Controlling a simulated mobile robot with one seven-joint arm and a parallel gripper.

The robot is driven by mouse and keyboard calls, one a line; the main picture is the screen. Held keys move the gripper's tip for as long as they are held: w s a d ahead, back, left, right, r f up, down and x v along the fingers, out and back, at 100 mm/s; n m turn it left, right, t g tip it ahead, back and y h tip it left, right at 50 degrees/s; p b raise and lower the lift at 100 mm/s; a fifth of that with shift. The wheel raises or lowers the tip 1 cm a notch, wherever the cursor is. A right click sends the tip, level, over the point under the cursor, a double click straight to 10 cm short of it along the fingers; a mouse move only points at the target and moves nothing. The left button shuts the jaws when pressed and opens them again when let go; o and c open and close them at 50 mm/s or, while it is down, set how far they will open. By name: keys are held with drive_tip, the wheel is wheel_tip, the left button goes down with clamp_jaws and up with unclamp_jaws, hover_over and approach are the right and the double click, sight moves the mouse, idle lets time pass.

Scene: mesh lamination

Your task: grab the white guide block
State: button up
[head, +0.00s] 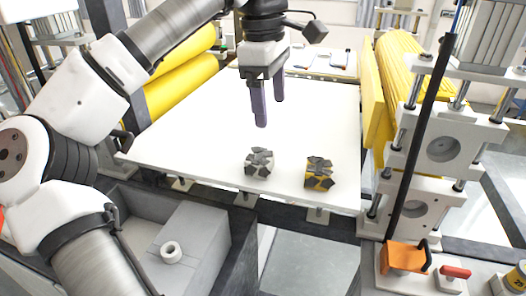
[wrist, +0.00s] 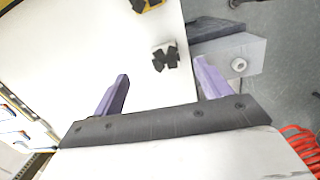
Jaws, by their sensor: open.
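The white guide block (head: 259,163) sits on the white table board (head: 200,125) near its front edge, with dark grey pieces on its top and sides. In the wrist view the white guide block (wrist: 164,56) lies ahead of the fingertips, between their lines and nearer the right finger. My gripper (head: 268,112) is open and empty, with two purple fingers pointing down. It is above the board, apart from the block and behind it in the head view. The open fingers also show in the wrist view (wrist: 161,70).
A similar yellow block (head: 320,173) stands just right of the white one; it is partly cut off in the wrist view (wrist: 147,5). Yellow rollers (head: 402,75) and a metal post frame flank the board on the right. A grey box with a white ring (head: 171,252) lies below the front edge.

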drive_tip(key=a, duration=0.2)
drive_tip(key=y, duration=0.1)
hover_over(260, 156)
wheel_tip(260, 156, down, 8)
drive_tip(key=shift+s+a, duration=0.1)
drive_tip(key=shift+f+p, duration=1.25)
drive_tip(key=shift+f, duration=1.6)
drive_tip(key=c, duration=1.1)
drive_tip(key=shift+r, duration=0.1)
